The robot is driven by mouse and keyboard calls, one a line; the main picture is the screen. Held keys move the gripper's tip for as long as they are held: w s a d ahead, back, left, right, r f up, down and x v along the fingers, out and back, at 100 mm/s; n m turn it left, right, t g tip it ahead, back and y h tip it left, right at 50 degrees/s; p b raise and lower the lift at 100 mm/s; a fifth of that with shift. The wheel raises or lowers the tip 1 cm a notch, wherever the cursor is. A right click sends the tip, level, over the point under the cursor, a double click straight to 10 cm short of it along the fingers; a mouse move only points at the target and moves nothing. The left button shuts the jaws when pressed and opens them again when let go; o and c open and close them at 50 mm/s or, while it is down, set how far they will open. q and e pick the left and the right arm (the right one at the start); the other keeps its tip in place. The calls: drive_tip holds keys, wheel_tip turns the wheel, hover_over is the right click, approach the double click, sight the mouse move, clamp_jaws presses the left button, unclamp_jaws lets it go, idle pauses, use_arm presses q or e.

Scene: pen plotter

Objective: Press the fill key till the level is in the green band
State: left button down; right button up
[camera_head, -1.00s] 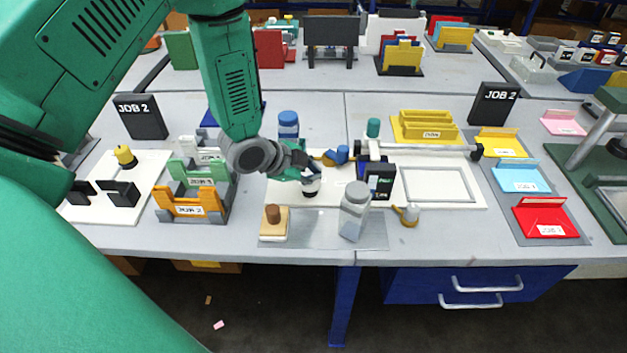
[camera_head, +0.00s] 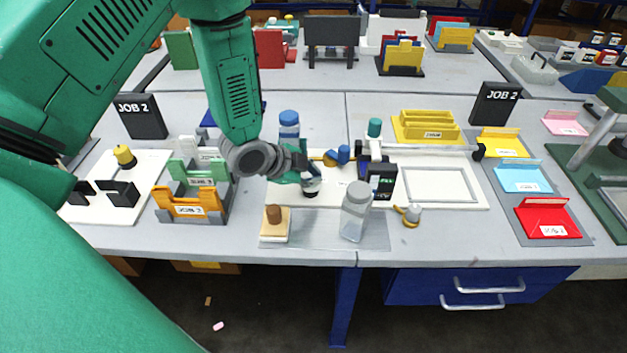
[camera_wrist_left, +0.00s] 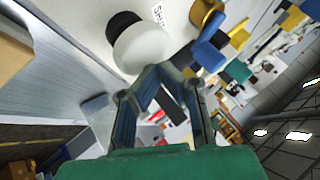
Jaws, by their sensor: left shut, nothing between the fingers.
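A small black block with lettering that seems to read FILL (camera_head: 382,181) stands at the middle of a white plotter board (camera_head: 335,190). A fill level or green band is too small to make out. My left gripper (camera_head: 311,179) is shut and empty, left of this block and apart from it. It is close over a small white and black round piece (camera_head: 311,191); I cannot tell whether they touch. In the left wrist view the shut fingers (camera_wrist_left: 163,80) point toward this round piece (camera_wrist_left: 140,45). My right gripper is not in view.
A clear grey-capped bottle (camera_head: 355,212) and a wooden-handled stamp (camera_head: 274,222) stand in front. A blue-capped bottle (camera_head: 289,126) is behind my gripper. A rail (camera_head: 430,150) runs to the right.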

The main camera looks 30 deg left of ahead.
use_arm(q)
drive_tip(key=shift+a+f, duration=0.4)
drive_tip(key=shift+a, duration=0.2)
drive_tip(key=shift+d+f+b, duration=0.2)
drive_tip(key=shift+d+b, duration=0.1)
drive_tip(key=shift+d, duration=0.15)
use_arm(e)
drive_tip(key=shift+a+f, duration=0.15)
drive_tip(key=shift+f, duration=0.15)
use_arm(q)
drive_tip(key=shift+a, duration=0.2)
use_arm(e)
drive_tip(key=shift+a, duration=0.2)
use_arm(q)
drive_tip(key=shift+a, duration=0.1)
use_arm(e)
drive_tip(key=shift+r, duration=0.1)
use_arm(q)
drive_tip(key=shift+r, duration=0.15)
drive_tip(key=shift+a+r+p, duration=0.15)
drive_tip(key=shift+r+p, duration=0.85)
drive_tip(key=shift+p, duration=0.05)
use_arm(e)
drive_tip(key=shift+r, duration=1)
use_arm(q)
drive_tip(key=shift+r, duration=0.1)
